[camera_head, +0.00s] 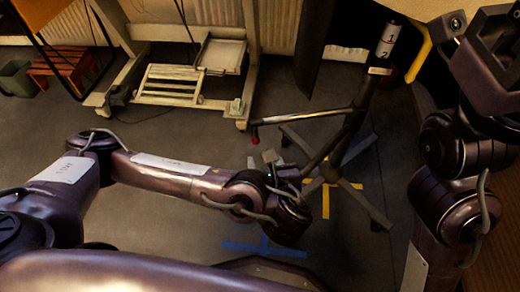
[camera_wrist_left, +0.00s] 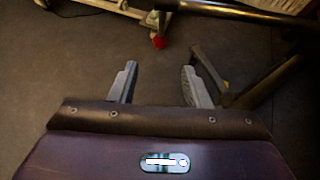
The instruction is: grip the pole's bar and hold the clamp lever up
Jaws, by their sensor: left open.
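The tilted dark pole (camera_head: 344,135) carries a white label marked 1 and 2 near its top and stands on a legged base. A thin bar (camera_head: 305,116) sticks out left from it, with a small red piece (camera_head: 255,138) hanging below its end. I cannot tell whether the red piece is the clamp lever. In the left wrist view the bar (camera_wrist_left: 235,11) crosses the top, beyond my fingers, with the red piece (camera_wrist_left: 159,42) between and ahead of them. My left gripper (camera_head: 262,160) is open and empty, below the bar and left of the pole; it also shows in the wrist view (camera_wrist_left: 160,80). My right gripper's fingers are not visible.
A pale wheeled frame (camera_head: 250,60) stands behind. Base legs (camera_head: 360,200) spread over yellow floor tape (camera_head: 326,195). Blue tape (camera_head: 265,248) lies on the floor nearer me. A yellow curved part (camera_head: 420,52) is beside the pole's top.

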